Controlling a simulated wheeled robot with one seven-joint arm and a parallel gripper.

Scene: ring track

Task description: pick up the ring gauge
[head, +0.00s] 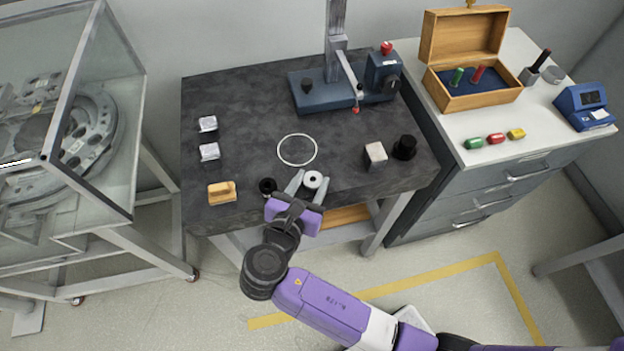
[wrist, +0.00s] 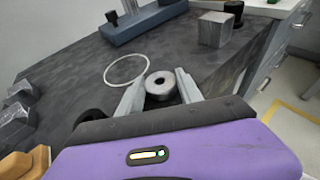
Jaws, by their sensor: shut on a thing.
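The ring gauge (head: 313,177), a short pale metal cylinder with a dark round hole, is near the front edge of the dark bench top (head: 240,130). My gripper (head: 308,184) is shut on it, with one finger on each side. In the wrist view the ring gauge (wrist: 160,82) sits between the two grey fingers of my gripper (wrist: 159,91), its hole facing up. I cannot tell whether it touches the bench top or is slightly raised. A white circle (head: 297,150) is marked on the bench just behind it.
A small black part (head: 267,186) is close left of my gripper. A wooden block (head: 222,193) and two metal blocks (head: 209,152) are farther left. A metal cube (head: 376,154) and a black knob-like piece (head: 405,147) are right. A blue-based stand (head: 340,88) is behind.

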